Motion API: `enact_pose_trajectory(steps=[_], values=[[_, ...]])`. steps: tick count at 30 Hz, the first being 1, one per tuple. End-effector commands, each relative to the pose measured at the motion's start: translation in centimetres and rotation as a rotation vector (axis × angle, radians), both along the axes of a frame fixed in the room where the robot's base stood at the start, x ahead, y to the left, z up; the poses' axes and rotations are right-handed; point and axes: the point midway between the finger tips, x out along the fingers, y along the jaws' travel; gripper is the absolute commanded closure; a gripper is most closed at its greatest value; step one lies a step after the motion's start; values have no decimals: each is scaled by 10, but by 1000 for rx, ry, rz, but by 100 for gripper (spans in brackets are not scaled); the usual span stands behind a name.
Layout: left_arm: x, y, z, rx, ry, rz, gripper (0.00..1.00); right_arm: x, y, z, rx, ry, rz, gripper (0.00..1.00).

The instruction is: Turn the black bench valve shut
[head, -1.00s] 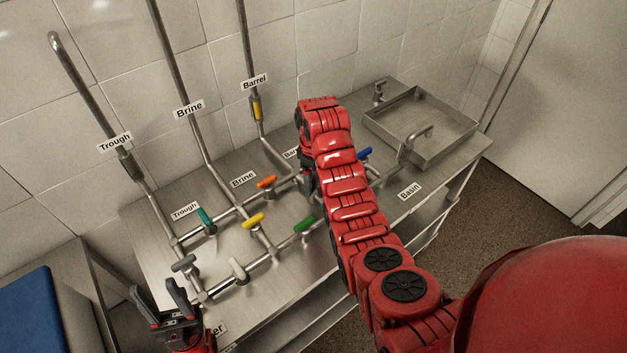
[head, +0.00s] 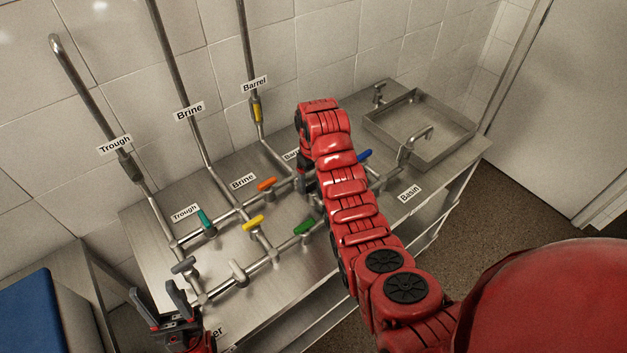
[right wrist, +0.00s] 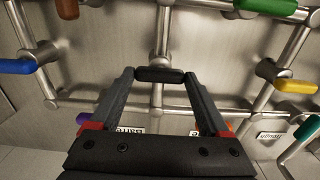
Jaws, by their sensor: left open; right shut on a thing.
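The black valve handle (right wrist: 160,75) shows in the right wrist view, with a fingertip at each of its ends. It lies crosswise to the pipe (right wrist: 163,30) running up the picture there. My right gripper (right wrist: 163,82) is shut on this handle. In the head view my right arm hides the black handle and most of that gripper. My left gripper (head: 163,302) is open and empty at the lower left, near the bench's front left corner and the grey handle.
The steel bench (head: 150,255) carries a pipe grid with other handles: orange (head: 267,184), teal (head: 205,219), yellow (head: 254,222), green (head: 304,226), white (head: 238,270), grey (head: 184,265) and blue (head: 364,156). A basin (head: 445,149) stands at the right end.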

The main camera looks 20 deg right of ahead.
Motion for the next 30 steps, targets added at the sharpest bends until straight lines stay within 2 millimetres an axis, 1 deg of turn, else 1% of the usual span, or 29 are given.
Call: enact_pose_trajectory(steps=[10,11,13,14,20,23,26,29,30], values=[[0,0,0,0,0,0,50,-1,0,-2,0,5,-3,76],[0,0,0,0,0,0,50,-1,0,-2,0,5,-3,15],[0,0,0,0,0,0,50,-1,0,-2,1,4,-3,2],[0,0,0,0,0,0,50,-1,0,-2,1,4,-3,0],[0,0,0,0,0,0,50,-1,0,-1,0,2,-2,0],[0,0,5,0,0,0,50,0,0,5,0,2,-1,0],[0,0,18,0,0,0,50,0,1,18,0,1,-1,0],[0,0,37,0,0,0,50,0,0,38,-2,2,-1,0],[0,0,45,0,0,0,50,0,1,48,-1,2,0,0]])
